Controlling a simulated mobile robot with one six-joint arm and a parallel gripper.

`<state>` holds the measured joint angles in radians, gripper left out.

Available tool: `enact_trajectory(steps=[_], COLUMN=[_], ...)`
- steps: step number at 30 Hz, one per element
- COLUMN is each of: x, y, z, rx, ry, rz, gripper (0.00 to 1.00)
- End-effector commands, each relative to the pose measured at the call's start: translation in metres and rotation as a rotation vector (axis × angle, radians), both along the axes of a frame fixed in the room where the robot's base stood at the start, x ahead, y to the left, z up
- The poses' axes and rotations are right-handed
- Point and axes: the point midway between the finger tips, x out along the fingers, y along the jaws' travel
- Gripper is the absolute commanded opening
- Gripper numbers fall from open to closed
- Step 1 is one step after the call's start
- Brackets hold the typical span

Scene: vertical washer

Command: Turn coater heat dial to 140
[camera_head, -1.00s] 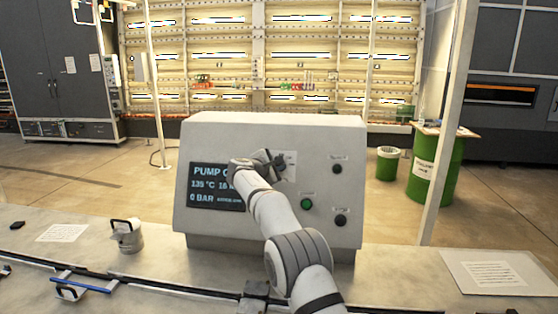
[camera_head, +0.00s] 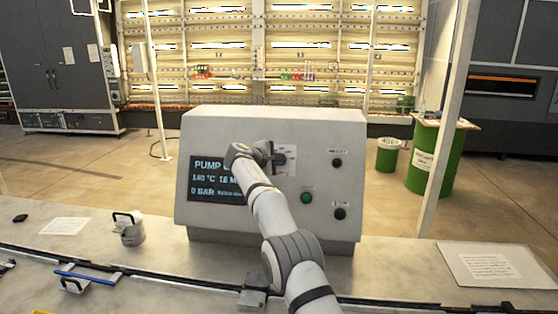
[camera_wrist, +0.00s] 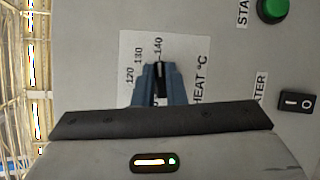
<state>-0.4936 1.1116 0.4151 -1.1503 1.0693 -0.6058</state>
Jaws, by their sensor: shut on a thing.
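The coater control box (camera_head: 215,130) is a pale console on the bench. The heat dial (camera_wrist: 158,66) shows in the wrist view as a dark knob with a light mark, pointing close to the 140 label on the white scale plate (camera_wrist: 132,45). The plate also shows 120 and 130. My gripper (camera_wrist: 158,78) is shut on the dial, with a blue finger on each side of it. In the head view, my gripper (camera_head: 276,158) reaches the panel, and the dial is mostly hidden behind it.
A green button (camera_head: 306,197) and dark switches (camera_head: 337,163) sit right of the dial. A grey mug-like can (camera_head: 129,231) stands on the bench to the left. A blue-handled tool (camera_head: 85,276) lies front left, and a papered board (camera_head: 490,264) lies right.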

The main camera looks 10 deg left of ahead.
Motion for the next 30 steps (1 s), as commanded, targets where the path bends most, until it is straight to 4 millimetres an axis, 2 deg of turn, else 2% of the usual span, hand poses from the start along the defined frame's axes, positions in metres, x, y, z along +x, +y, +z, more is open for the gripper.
enact_trajectory(steps=[2,3,11,20,26,30], x=[0.0,0.0,0.0,-0.002,-0.02,-0.039], y=[-0.001,-0.001,-0.001,0.002,0.012,0.023], z=[-0.001,-0.001,-0.001,-0.001,0.004,0.012], rx=[0.001,0.001,0.0,-0.001,0.0,-0.001], ry=[0.001,0.001,0.001,0.0,-0.001,0.0], rz=[-0.003,-0.003,-0.001,0.0,0.002,0.002], gripper=[0.0,0.12,0.33,0.33,0.33,0.33])
